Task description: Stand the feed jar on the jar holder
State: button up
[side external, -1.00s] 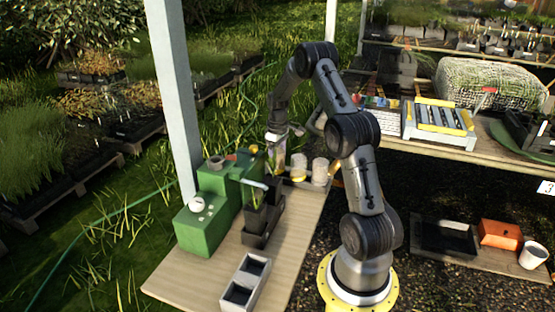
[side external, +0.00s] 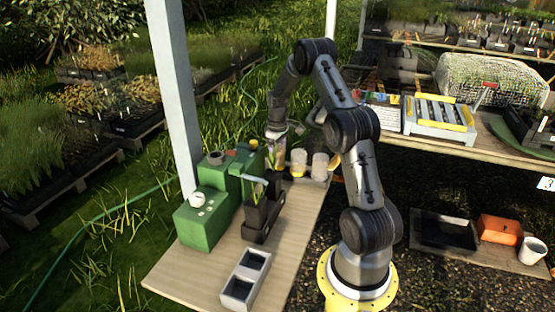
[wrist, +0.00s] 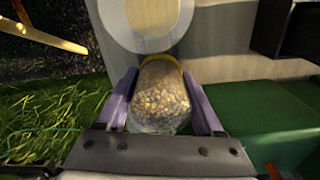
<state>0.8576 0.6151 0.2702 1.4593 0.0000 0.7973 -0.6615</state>
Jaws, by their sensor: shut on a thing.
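The feed jar (wrist: 160,95) is a clear jar full of tan pellets with a yellow rim, seen between the purple fingers of my gripper (wrist: 162,100) in the wrist view. My gripper is shut on it. In the side view my gripper (side external: 277,140) is at the far end of the wooden bench, left of two pale jars, and the held jar is small and partly hidden. A round pale ring (wrist: 112,30) lies just beyond the jar's rim in the wrist view; I cannot tell if it is the jar holder or whether the jar touches it.
Two pale jars (side external: 298,163) (side external: 319,166) stand right of my gripper. A green machine (side external: 205,218) is on the bench's left, with black pots (side external: 257,218) beside it. A grey two-cell tray (side external: 245,280) is at the front. Bare bench (side external: 190,278) shows around it.

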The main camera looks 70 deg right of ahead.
jog(key=shift+f, duration=0.2)
jog(key=o, duration=1.5)
jog(key=shift+o, duration=0.2)
notch_tip(320, 180, up, 14)
jog(key=shift+f, duration=0.1)
